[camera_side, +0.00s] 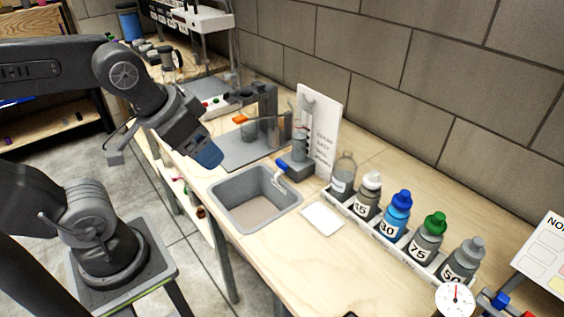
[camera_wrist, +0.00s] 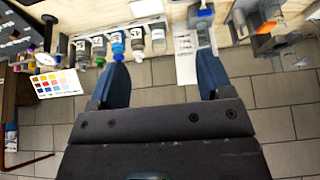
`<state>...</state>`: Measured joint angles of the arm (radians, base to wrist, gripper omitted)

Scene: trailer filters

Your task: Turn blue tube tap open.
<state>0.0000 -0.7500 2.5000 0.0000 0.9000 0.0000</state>
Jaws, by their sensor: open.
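A small blue tap handle (camera_side: 283,165) sits on a dark grey block at the back edge of the sink (camera_side: 238,229), beside a clear upright tube (camera_side: 300,145). A pale spout hangs from it over the basin. I cannot tell how far the handle is turned. My gripper (camera_side: 208,155) is above the bench, left of the tap and apart from it. In the wrist view my gripper (camera_wrist: 161,68) has its two blue fingers wide apart with nothing between them.
A rack of several capped bottles (camera_side: 398,215) stands right of the tap, with a white pad (camera_side: 322,218) in front. An orange handle (camera_side: 242,120) and beakers are behind left. A white written board (camera_side: 318,132) stands behind the tube. The brick wall closes the back.

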